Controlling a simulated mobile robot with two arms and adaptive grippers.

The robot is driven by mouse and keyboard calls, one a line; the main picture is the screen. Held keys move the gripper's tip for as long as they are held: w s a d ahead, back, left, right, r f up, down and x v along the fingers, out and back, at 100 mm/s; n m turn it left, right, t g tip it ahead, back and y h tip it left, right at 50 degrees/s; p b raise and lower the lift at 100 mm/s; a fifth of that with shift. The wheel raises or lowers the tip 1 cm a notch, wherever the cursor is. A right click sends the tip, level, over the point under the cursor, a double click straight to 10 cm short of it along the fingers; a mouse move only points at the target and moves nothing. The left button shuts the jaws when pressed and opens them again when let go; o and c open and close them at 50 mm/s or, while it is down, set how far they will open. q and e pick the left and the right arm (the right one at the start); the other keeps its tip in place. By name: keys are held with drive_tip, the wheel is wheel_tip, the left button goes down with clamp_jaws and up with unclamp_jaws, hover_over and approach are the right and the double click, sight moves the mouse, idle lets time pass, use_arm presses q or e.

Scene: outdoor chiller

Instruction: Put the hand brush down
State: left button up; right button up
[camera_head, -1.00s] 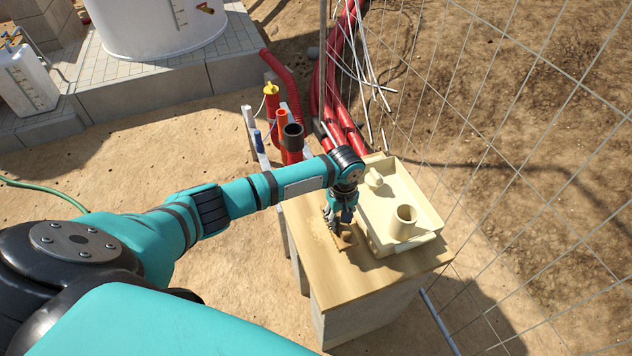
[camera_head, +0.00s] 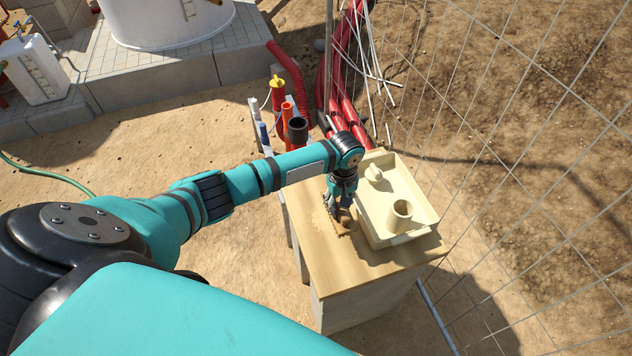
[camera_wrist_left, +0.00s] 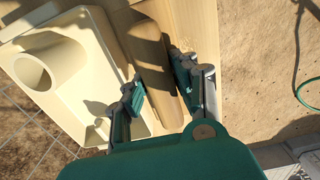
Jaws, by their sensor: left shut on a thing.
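The hand brush (camera_head: 343,229) is a tan wooden piece low over the wooden top, beside the cream tray. In the left wrist view its long rounded wooden body (camera_wrist_left: 153,52) lies between my fingers. My left gripper (camera_head: 338,211) points down and is shut on the brush; it also shows in the left wrist view (camera_wrist_left: 160,88). The brush is at or very near the board; I cannot tell whether it touches. Its underside and the part below my wrist are hidden. My right gripper is out of view.
The cream tray (camera_head: 424,226) with a cup-like cylinder (camera_head: 399,216) stands close on the right. The wooden top (camera_head: 345,270) is bare toward its front. Red and black pipes (camera_head: 297,135) stand behind it on the left. A wire fence (camera_head: 520,150) runs along the right.

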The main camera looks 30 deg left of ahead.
use_arm(q)
drive_tip(key=s+d+f+m+b, duration=0.15)
drive_tip(key=s+d+b, duration=0.45)
drive_tip(key=s, duration=0.7)
drive_tip(key=s+d+f+m+b, duration=0.1)
drive_tip(key=s+d+m+b, duration=0.2)
drive_tip(key=s+d, duration=0.7)
drive_tip(key=w+a+f, duration=0.1)
drive_tip(key=w+a, duration=0.1)
drive_tip(key=w, duration=0.2)
drive_tip(key=w+a+f+p, duration=0.1)
drive_tip(key=w+a, duration=0.2)
drive_tip(key=w, duration=0.1)
drive_tip(key=w+a+f, duration=0.2)
drive_tip(key=w, duration=0.2)
drive_tip(key=shift+w+a+p, duration=0.2)
drive_tip(key=shift+a+p, duration=0.05)
drive_tip(key=shift+p, duration=0.1)
drive_tip(key=shift+f, duration=0.55)
drive_tip(key=shift+f, duration=0.1)
drive_tip(key=o, duration=1)
